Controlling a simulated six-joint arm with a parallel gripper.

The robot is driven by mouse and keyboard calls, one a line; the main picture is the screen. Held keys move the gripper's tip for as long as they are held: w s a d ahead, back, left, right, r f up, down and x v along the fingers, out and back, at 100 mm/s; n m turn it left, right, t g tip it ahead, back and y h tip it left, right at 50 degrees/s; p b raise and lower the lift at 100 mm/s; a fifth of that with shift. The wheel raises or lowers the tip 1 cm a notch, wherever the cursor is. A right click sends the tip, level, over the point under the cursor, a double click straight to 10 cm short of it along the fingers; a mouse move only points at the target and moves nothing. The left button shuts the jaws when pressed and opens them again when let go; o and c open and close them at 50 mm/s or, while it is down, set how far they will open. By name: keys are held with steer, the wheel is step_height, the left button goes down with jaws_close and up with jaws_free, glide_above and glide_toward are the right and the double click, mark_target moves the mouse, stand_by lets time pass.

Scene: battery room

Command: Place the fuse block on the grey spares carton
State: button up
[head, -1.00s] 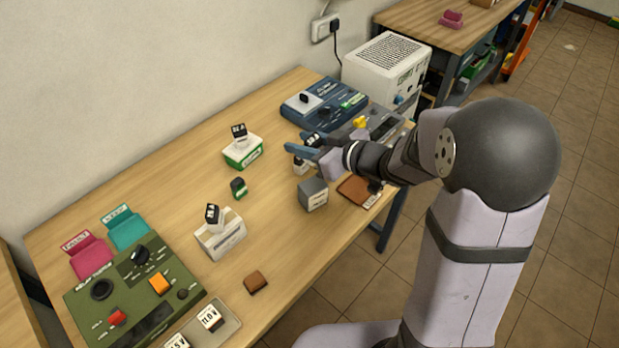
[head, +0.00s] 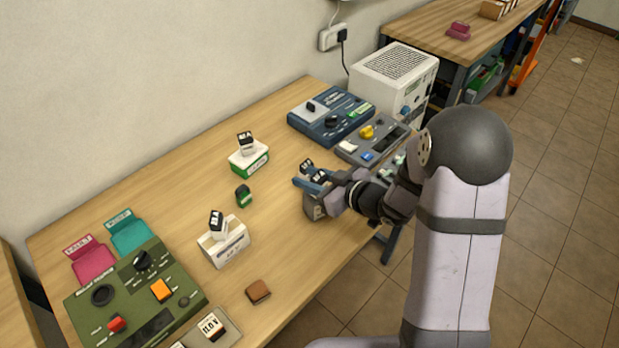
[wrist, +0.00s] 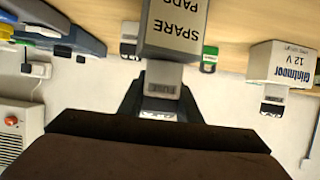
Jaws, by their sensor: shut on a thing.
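The grey spares carton (head: 313,208) stands near the table's front edge in the head view, partly covered by my gripper (head: 314,179). In the wrist view the picture is upside down, and the carton (wrist: 176,28) shows its "SPARE PADS" lettering. My gripper (wrist: 161,103) is shut on the fuse block (wrist: 162,84), a pale grey block with a "FUSE" label. The block (head: 321,176) shows a dark top in the head view. It is upright at the carton's top. I cannot tell whether they touch.
Another dark-topped block (head: 306,165) stands close behind my gripper. A green block (head: 243,195), a white-and-green carton (head: 249,160) and a white carton (head: 225,246) stand to the left. A grey device (head: 372,140) and a blue device (head: 331,117) lie behind to the right.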

steer(key=shift+f, duration=0.1)
steer(key=shift+f, duration=0.1)
steer(key=o, duration=1.1)
steer(key=shift+s+d+r, duration=0.1)
steer(key=shift+d+r, duration=0.05)
steer(key=shift+r, duration=0.15)
steer(key=v, duration=1.1)
steer(key=shift+s+d, duration=0.2)
steer(key=shift+s, duration=0.05)
